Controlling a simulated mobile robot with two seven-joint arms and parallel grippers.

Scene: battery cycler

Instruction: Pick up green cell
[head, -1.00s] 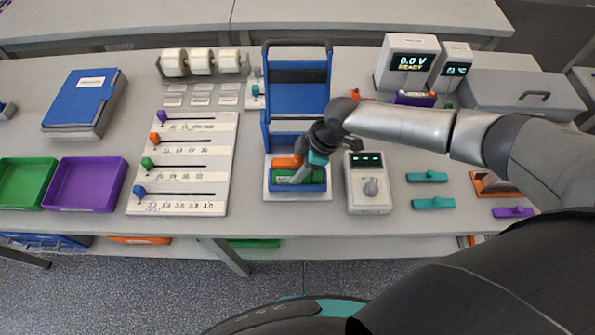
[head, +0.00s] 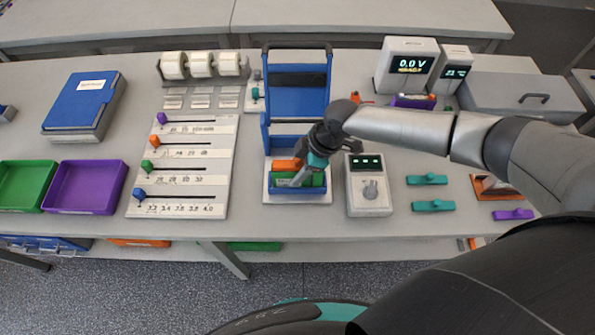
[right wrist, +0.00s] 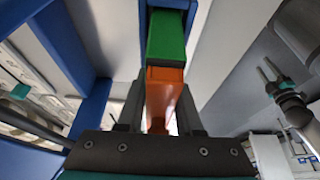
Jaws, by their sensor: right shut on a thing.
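The green cell (head: 288,182) lies at the front of the blue tray, with the orange cell (head: 283,164) behind it. The right wrist view shows the green cell (right wrist: 166,38) at the far end of the fingers and the orange cell (right wrist: 163,88) between the fingers. The exact contact is hard to see. My left gripper (right wrist: 268,70) shows at the right of the right wrist view, its two fingers apart and empty.
The blue tray's tall frame (head: 298,98) stands right behind the cells. A grey meter (head: 369,188) stands close on the right, and the slider board (head: 183,180) lies to the left. Teal clips (head: 433,206) lie farther right. Green (head: 24,184) and purple (head: 88,187) bins are at the left.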

